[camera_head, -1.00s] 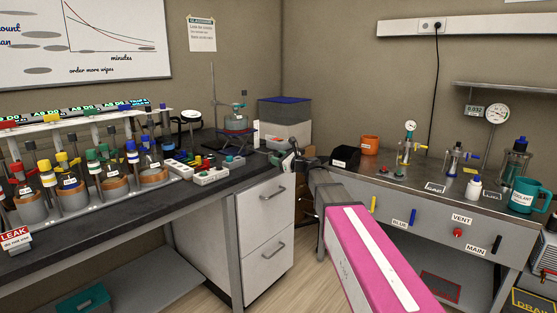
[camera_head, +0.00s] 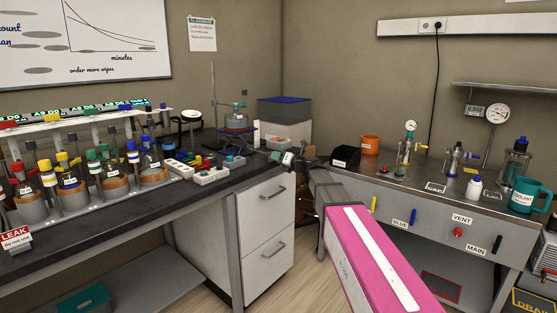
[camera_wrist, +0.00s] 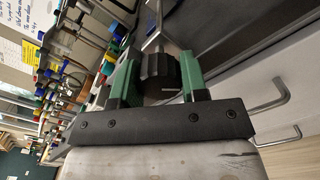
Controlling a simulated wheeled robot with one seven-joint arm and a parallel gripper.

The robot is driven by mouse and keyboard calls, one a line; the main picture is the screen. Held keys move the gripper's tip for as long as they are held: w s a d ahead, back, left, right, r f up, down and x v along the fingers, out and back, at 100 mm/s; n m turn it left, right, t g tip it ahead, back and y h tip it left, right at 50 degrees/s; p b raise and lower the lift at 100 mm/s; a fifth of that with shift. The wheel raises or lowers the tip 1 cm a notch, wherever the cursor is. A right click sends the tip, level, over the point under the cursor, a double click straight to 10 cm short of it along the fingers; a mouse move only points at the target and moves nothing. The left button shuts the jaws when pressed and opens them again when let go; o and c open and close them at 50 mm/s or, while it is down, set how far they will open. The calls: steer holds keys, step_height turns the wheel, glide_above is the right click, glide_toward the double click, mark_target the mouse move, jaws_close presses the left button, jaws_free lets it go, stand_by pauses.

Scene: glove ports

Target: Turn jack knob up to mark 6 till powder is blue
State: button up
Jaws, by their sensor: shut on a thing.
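The jack (camera_head: 246,137) stands on the left bench near the back corner, with a vessel (camera_head: 236,122) above it beside a clamp stand. The powder's colour is too small to tell. My gripper (camera_head: 283,157) is at the bench's right end, in front of the jack. In the wrist view my gripper's green fingers (camera_wrist: 158,72) are shut on the black jack knob (camera_wrist: 158,68), one on each side. A pale line shows on the knob's near face. Mark numbers are not readable.
Coloured-cap bottles in a rack (camera_head: 90,190) and a white switch strip (camera_head: 212,175) lie left on the bench. A grey drawer cabinet (camera_head: 262,220) is below. The right bench holds an orange cup (camera_head: 370,145), a black bin (camera_head: 346,157) and a teal mug (camera_head: 525,196).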

steer(key=m, duration=0.4)
steer(key=shift+s+m, duration=0.1)
steer(key=shift+m, duration=2)
steer(key=o, duration=0.9)
steer(key=v, duration=1)
steer(key=shift+s+d, duration=0.3)
